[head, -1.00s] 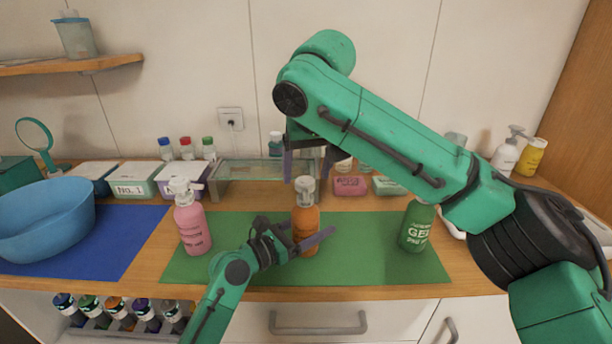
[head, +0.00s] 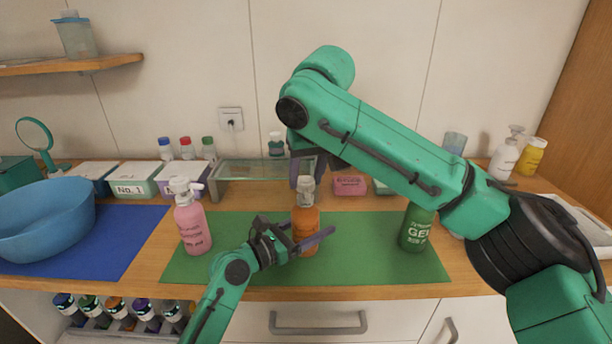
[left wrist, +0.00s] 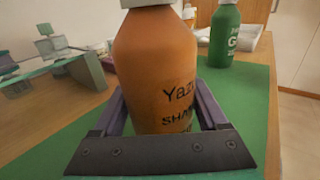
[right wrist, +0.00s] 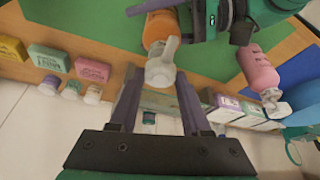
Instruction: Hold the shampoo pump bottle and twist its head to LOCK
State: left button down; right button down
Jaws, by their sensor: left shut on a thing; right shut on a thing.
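The orange shampoo bottle (head: 305,228) stands upright on the green mat (head: 365,262). Its dark label lettering shows in the left wrist view (left wrist: 155,75). My left gripper (head: 308,238) is shut around the lower body, one finger on each side. The pale pump head (head: 306,186) sits on top, and in the right wrist view (right wrist: 161,68) it lies between the fingertips. My right gripper (head: 308,172) comes from above and is shut on the pump head. The LOCK marking is not readable.
A pink pump bottle (head: 192,225) stands left on the mat and a green gel bottle (head: 416,228) stands right, near my right arm. A glass shelf (head: 250,178) and soap boxes (head: 350,186) stand behind. A blue basin (head: 45,218) is far left.

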jog(key=n, duration=0.2)
jog(key=n+y, duration=0.1)
jog(key=n, duration=0.1)
jog(key=shift+d+g+y, duration=0.1)
jog(key=shift+g+y, duration=0.2)
jog(key=shift+g, duration=0.1)
jog(key=n+g+y, duration=0.1)
jog(key=n, duration=0.3)
jog(key=shift+w+d, duration=0.1)
jog(key=shift+w, duration=0.05)
jog(key=n, duration=0.2)
jog(key=n+g, duration=0.1)
jog(key=n, duration=0.1)
jog(key=shift+w+g+y, duration=0.15)
jog(key=shift+g+y, duration=0.15)
jog(key=shift+y, duration=0.1)
jog(key=shift+n+g, duration=0.4)
jog(key=shift+n, duration=1)
jog(key=shift+d, duration=0.1)
jog(key=shift+c, duration=1.7)
grip_release()
jog(key=shift+r, duration=0.1)
